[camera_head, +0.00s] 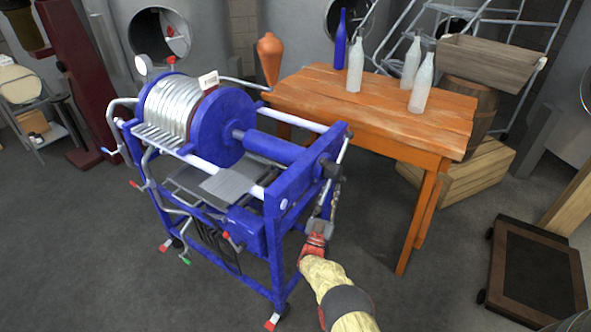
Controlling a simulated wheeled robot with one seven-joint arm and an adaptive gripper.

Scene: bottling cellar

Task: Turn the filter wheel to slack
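The plate filter has a blue frame (283,200) and a pack of pale round plates (168,108) between blue end discs. At its right end, a dark hub with a slanting metal bar (343,150) appears to be the filter wheel, seen nearly edge-on. My gripper (322,212) is just below this hub, close to the frame's right upright. My yellow and red arm reaches up to it from the bottom. The fingers are small and partly lost against the bar's lower end. I cannot tell whether they touch the wheel or are open.
A dark wheeled dolly (540,275) is at the right. Floor between is clear.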

